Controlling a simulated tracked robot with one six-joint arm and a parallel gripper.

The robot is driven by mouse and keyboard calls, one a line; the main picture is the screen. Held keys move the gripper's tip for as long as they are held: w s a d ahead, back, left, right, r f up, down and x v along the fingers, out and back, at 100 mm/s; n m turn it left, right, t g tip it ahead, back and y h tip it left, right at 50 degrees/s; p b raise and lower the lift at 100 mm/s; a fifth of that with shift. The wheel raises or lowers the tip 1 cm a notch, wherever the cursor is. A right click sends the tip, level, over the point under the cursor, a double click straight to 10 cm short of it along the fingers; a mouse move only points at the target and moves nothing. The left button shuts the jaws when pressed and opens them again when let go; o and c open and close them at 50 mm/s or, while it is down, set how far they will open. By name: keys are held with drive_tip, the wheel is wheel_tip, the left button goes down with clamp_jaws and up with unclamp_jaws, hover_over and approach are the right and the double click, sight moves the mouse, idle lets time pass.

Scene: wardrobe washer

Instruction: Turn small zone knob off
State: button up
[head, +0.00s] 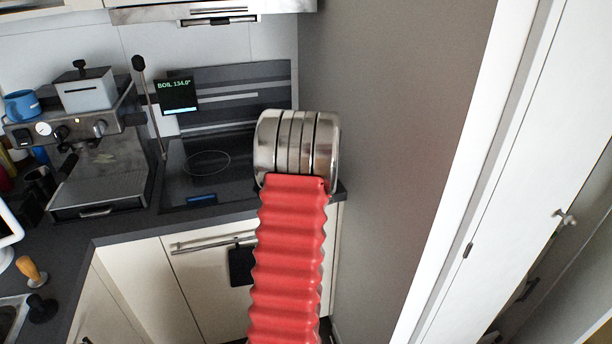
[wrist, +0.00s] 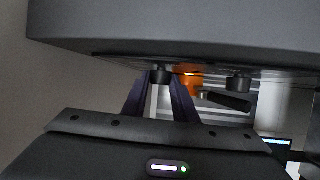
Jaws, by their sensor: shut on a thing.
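In the wrist view, two dark knobs stick down from the edge of a wide dark slab. My gripper (wrist: 161,84) has its dark purple fingers raised and closed around the left knob (wrist: 160,74). The right knob (wrist: 238,83) is apart from the fingers. I cannot make out markings that tell which knob is the small zone one. In the head view, my red-sleeved arm and metal wrist cover the gripper and the knobs. The black cooktop (head: 174,184) shows one burner ring left of my arm. A small screen (head: 176,95) behind it reads "BOIL 134.0°".
An espresso machine (head: 99,176) stands left of the cooktop, with a grey box (head: 86,92) and blue mug (head: 20,105) on top. A cream cabinet front with a towel bar is below. A grey wall (head: 390,130) stands close on the right. An orange item (wrist: 188,82) shows behind the fingers.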

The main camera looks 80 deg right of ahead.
drive_tip(key=shift+s+d+n+t+y, duration=0.15)
drive_tip(key=shift+n+t+y, duration=0.55)
drive_tip(key=shift+n+t, duration=0.8)
drive_tip(key=shift+s+n+t+y, duration=0.1)
drive_tip(key=shift+n+t+y, duration=0.3)
drive_tip(key=shift+n+t, duration=0.15)
drive_tip(key=shift+r+n+t+y, duration=0.1)
drive_tip(key=shift+n+t+y, duration=0.4)
drive_tip(key=shift+n+t, duration=0.05)
drive_tip(key=o, duration=1)
drive_tip(key=shift+o, duration=0.2)
wheel_tip(320, 180, up, 10)
